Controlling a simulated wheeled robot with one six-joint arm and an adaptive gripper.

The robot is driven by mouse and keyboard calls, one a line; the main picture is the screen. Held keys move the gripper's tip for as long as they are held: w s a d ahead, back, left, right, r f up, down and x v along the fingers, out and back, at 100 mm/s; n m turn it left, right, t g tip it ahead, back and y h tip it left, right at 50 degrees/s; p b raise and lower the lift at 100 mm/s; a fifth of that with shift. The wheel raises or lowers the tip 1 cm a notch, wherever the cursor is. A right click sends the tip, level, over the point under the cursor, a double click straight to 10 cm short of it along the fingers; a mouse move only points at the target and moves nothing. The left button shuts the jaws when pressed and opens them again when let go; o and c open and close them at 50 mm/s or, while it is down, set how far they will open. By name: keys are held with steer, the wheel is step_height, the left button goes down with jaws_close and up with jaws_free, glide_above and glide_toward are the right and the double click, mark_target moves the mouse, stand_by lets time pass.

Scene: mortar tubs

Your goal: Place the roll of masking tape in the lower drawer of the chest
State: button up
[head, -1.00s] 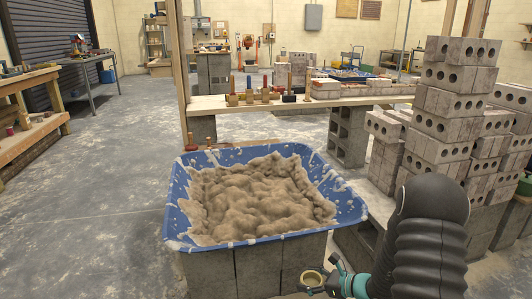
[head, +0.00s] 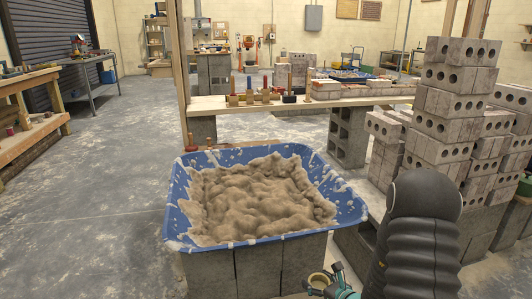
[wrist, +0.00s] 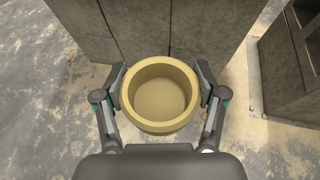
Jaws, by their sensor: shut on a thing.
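The roll of masking tape (wrist: 160,124) is a tan ring held between the two fingers of my gripper (wrist: 162,92) in the wrist view, one finger against each side. Its open hole faces the camera. In the head view the tape (head: 319,281) shows small at the bottom edge, with my gripper (head: 335,280) around it, partly cut off by the frame. It is held low, to the right of the block stand under the mortar tub. I cannot make out a chest or a lower drawer in either view.
A blue tub (head: 178,213) of mortar stands on concrete blocks (head: 258,268) directly left of my gripper. Stacked blocks (head: 447,103) rise at the right. A plank bench (head: 215,105) with tools lies behind. Open dusty floor (head: 105,165) spreads at the left.

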mark_target(323, 275)
steer(key=shift+s+d+f+m+h, duration=0.1)
steer(key=shift+d+f+m+h, duration=0.25)
steer(key=shift+f, duration=0.25)
steer(key=shift+d+t, duration=0.3)
steer(key=shift+m+h, duration=0.85)
steer(key=shift+h, duration=0.1)
steer(key=r, duration=0.2)
steer(key=w+r, duration=0.1)
steer(key=r, duration=0.4)
steer(key=shift+w+d, duration=0.3)
steer(key=shift+w, duration=0.1)
step_height(323, 275, up, 7)
steer(key=w+a, duration=0.1)
steer(key=a, duration=0.1)
steer(key=shift+f, duration=0.1)
